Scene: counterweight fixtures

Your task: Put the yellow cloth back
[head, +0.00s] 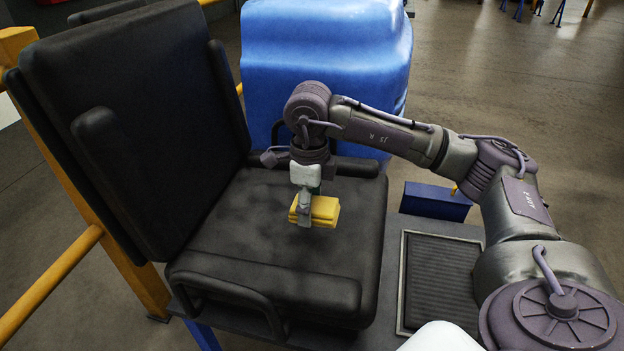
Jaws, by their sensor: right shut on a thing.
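The yellow cloth (324,208) is folded into a small thick pad. It is in the middle of the head view, over the black seat cushion (250,235). My right gripper (305,212) points down and is shut on the left part of the cloth. I cannot tell for sure whether the cloth touches the seat or hangs just above it. My left gripper is not in the view.
The seat's tall black backrest (140,120) rises at the left, with armrests at the front and back. A big blue container (325,60) stands behind. A dark ribbed tray (440,280) and a blue box (435,203) lie to the right. Yellow rails (50,285) run at the left.

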